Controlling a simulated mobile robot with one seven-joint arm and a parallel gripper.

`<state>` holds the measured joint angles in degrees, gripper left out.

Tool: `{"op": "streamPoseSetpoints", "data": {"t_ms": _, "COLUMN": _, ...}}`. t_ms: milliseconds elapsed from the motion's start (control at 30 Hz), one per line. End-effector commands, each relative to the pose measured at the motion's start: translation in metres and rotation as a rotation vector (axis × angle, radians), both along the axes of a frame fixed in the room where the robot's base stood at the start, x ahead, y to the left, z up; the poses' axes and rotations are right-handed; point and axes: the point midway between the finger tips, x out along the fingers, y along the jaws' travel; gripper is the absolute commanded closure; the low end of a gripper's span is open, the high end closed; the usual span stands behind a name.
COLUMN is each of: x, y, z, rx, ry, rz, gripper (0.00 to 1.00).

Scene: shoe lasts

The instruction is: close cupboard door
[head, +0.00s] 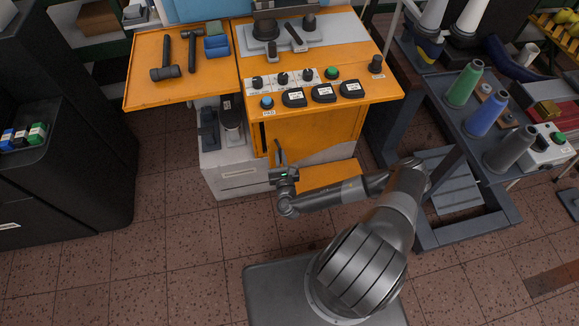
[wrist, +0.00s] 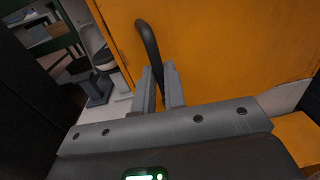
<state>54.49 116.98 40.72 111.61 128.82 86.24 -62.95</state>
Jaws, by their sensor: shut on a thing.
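The cupboard door (head: 318,132) is the orange panel under the control desk of the orange machine. It fills much of the wrist view (wrist: 230,50). A dark bent bar handle (wrist: 147,38) stands out from the door near its left edge. My gripper (head: 279,160) is at the handle, low in front of the door. In the wrist view my two grey fingers (wrist: 160,82) are shut on the handle, one on each side. The fingers hide its lower part. How far the door stands open is hard to tell from these views.
A light grey drawer unit (head: 238,178) stands just left of the door. Hammers (head: 166,70) lie on the orange side shelf. A dark rack with thread cones (head: 487,115) stands at the right, close to my arm. The tiled floor (head: 180,235) at lower left is clear.

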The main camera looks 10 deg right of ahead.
Motion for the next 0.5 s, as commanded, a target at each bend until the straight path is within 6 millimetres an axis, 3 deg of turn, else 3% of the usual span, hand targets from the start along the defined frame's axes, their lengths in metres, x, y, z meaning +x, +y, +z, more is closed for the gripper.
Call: {"op": "streamPoseSetpoints", "data": {"t_ms": 500, "x": 0.072, "y": 0.030, "z": -0.002, "rx": 0.001, "ry": 0.005, "rz": -0.001, "gripper": 1.00}}
